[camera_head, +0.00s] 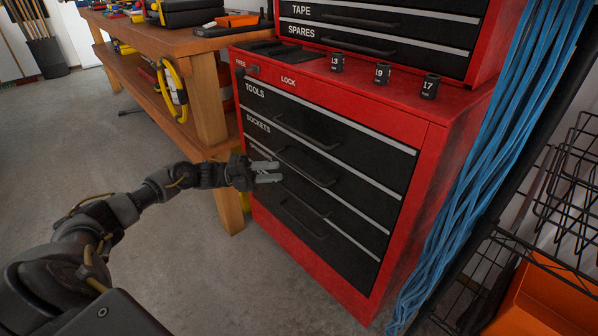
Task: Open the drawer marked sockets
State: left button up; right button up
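The red tool cabinet (405,240) has black drawers, all of which look closed. The sockets drawer (350,185) is second from the top, under the tools drawer (370,135). Its dark bar handle (308,168) runs across its front. My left gripper (280,172) is in front of the cabinet, near the left end of that handle and slightly below it. Its two pale fingers look apart, with nothing seen between them. Whether it touches the handle or the drawer front is unclear. It partly hides the label of the third drawer. My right gripper is not in view.
Several black sockets (382,74) stand on the cabinet's ledge, below an upper red chest (490,45). A wooden workbench (205,90) stands on the left. Blue cables (500,150) and a wire rack (560,215) are close on the right. The concrete floor (215,285) in front is clear.

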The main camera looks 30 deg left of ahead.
aim_at(298, 168)
pick_arm(q)
jog(key=x, duration=0.8)
jog(key=shift+a, duration=0.1)
grip_shut()
